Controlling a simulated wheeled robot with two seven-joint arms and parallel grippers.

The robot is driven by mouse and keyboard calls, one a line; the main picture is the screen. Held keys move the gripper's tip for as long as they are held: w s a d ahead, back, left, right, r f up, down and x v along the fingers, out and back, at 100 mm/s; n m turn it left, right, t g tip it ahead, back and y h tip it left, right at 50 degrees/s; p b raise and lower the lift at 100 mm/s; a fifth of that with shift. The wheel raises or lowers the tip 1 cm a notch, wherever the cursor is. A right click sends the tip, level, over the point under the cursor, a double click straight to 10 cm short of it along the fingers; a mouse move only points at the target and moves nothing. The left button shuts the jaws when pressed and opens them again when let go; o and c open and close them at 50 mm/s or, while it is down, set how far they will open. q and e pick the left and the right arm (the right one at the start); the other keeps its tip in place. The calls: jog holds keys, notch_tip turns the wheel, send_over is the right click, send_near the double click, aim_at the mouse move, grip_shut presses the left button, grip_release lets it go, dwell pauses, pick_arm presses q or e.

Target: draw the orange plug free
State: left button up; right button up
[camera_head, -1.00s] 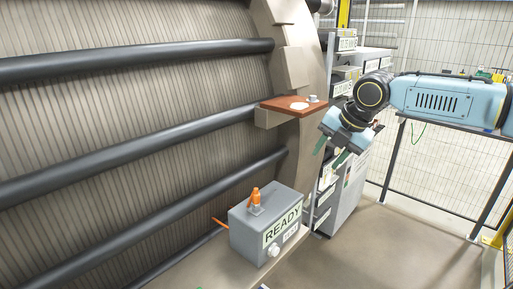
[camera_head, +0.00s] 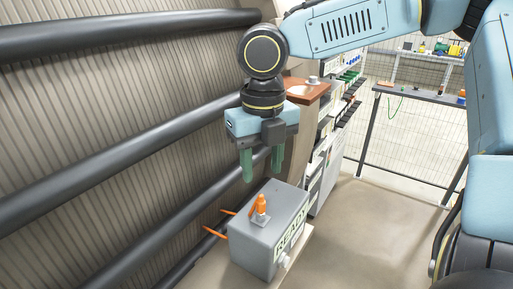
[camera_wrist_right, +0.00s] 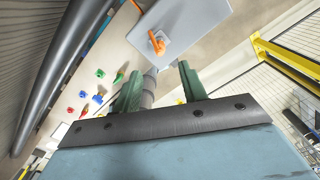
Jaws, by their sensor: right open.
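The orange plug (camera_head: 262,204) stands upright in a metal socket on top of a grey box (camera_head: 252,236) marked READY. My right gripper (camera_head: 262,172) is above the box, fingers pointing down, open and empty, apart from the plug. In the right wrist view the plug (camera_wrist_right: 157,42) lies beyond the two green fingertips (camera_wrist_right: 157,78), on the box's pale top (camera_wrist_right: 190,25). My left gripper is in neither view.
Dark horizontal pipes (camera_head: 120,150) run along the ribbed wall behind the box. A brown shelf (camera_head: 308,90) with small items is behind my right wrist. A workbench (camera_head: 420,95) stands at the far right. Open floor (camera_head: 370,230) lies right of the box.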

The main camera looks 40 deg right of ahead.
aim_at(262, 196)
notch_tip(262, 196, down, 4)
jog(key=shift+s+b, duration=0.1)
jog(key=shift+b, duration=0.25)
notch_tip(262, 196, down, 5)
jog(key=shift+f+b, duration=0.15)
jog(key=shift+b, duration=0.4)
jog(key=shift+f, duration=0.45)
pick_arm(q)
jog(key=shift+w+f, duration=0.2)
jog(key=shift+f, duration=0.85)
pick_arm(e)
grip_shut()
